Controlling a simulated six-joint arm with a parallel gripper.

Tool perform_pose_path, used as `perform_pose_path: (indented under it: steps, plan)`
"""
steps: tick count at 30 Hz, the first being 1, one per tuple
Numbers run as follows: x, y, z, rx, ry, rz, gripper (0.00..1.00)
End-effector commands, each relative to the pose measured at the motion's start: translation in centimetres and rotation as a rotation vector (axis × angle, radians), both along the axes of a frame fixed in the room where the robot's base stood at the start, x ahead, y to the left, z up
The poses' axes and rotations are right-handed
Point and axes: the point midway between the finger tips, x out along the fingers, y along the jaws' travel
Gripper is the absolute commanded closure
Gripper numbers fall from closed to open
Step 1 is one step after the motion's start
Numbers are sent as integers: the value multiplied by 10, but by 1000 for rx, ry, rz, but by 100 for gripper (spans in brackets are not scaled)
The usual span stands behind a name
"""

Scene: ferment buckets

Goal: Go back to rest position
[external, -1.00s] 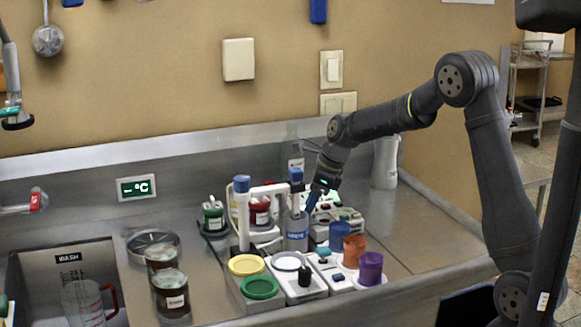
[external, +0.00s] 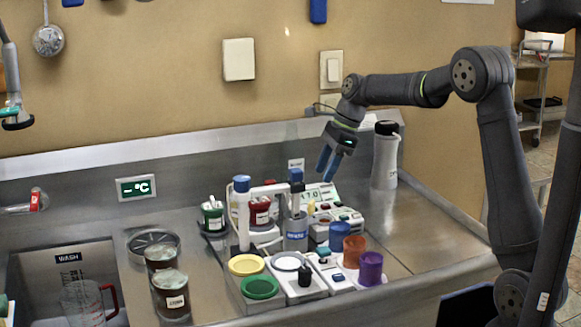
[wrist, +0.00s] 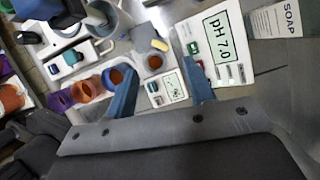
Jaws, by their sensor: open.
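My gripper (external: 327,165) is open and empty, with blue fingers pointing down. It hangs in the air above the back of the bench, over a small device (external: 335,217) with a display. In the wrist view my gripper (wrist: 158,90) shows its two blue fingers apart. Between and beyond them lie the device's panel (wrist: 170,88) and a display reading pH 7.0 (wrist: 217,37). Nothing is held between the fingers.
A grey-white bottle (external: 385,160) stands at the back right. Below are a grey container (external: 295,235), orange (external: 354,250) and purple (external: 370,268) cups, and yellow (external: 246,264) and green (external: 259,287) lids. Jars (external: 171,297) stand left. The bench at right is bare.

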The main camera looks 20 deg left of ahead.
Motion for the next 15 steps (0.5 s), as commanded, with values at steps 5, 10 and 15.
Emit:
perform_pose_path:
  steps: [5, 10, 15]
  plan:
    - [6, -7, 24, 2, -1, -1, 51]
    - [9, -11, 33, 1, -1, -1, 51]
    - [9, -11, 35, 0, 0, 0, 51]
